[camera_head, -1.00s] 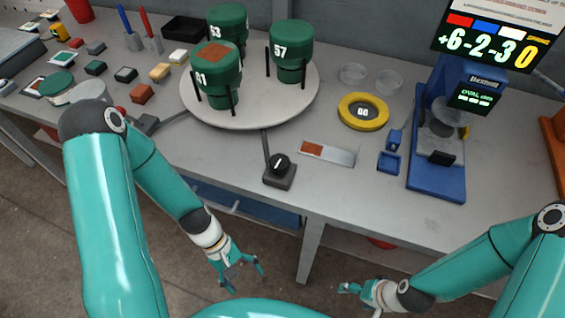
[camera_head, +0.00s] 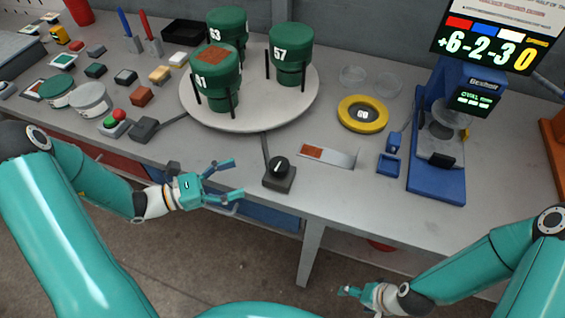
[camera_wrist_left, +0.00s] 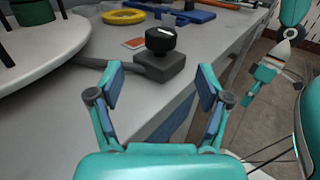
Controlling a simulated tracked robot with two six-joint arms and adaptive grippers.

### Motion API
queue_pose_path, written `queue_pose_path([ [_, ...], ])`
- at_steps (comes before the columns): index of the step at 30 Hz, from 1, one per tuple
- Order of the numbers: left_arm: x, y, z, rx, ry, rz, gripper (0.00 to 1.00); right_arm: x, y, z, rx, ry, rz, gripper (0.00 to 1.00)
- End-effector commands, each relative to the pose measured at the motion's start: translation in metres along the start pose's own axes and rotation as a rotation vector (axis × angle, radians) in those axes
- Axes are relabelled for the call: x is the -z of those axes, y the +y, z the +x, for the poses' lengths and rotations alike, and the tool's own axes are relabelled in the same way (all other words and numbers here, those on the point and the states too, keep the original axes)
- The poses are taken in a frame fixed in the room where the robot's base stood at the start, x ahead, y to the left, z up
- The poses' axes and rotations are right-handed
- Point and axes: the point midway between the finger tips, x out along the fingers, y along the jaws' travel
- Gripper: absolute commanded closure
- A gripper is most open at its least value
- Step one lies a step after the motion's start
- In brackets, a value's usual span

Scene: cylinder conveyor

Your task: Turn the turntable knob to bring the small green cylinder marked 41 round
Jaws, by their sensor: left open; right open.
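The black turntable knob (camera_head: 279,165) with a white mark sits on a dark grey box near the table's front edge; it also shows in the left wrist view (camera_wrist_left: 160,41). The round pale turntable (camera_head: 272,108) carries green cylinders: one marked 57 (camera_head: 291,54), one at the back (camera_head: 228,28), and a front-left one (camera_head: 216,84) whose number ends in 1, with a rust-coloured square on top. My left gripper (camera_head: 238,177) is open and empty, just left of the knob box, fingers pointing at it. My right gripper (camera_head: 347,291) is open, low in front of the table.
A flat plate with a rust-coloured patch (camera_head: 328,155) lies right of the knob. Further right are a yellow ring (camera_head: 361,113) and a blue press-like stand (camera_head: 437,188). A box with red and green buttons (camera_head: 112,125) stands left of the turntable. The table front between them is clear.

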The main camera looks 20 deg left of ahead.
Motion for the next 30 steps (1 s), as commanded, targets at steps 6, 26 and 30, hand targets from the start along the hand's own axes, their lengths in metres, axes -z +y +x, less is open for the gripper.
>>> queue_pose_path([
  [6,-0.003,-0.002,0.051,0.009,-0.001,-0.002,0.22,0.000,-0.004,-0.012,0.000,0.000,0.000,0.23],
  [26,0.001,-0.002,0.118,0.004,0.002,0.000,0.22,0.000,-0.009,-0.024,0.000,0.000,0.000,0.23],
  [30,0.001,-0.002,0.118,0.004,0.002,0.000,0.22,0.000,-0.009,-0.024,0.000,0.000,0.000,0.23],
])
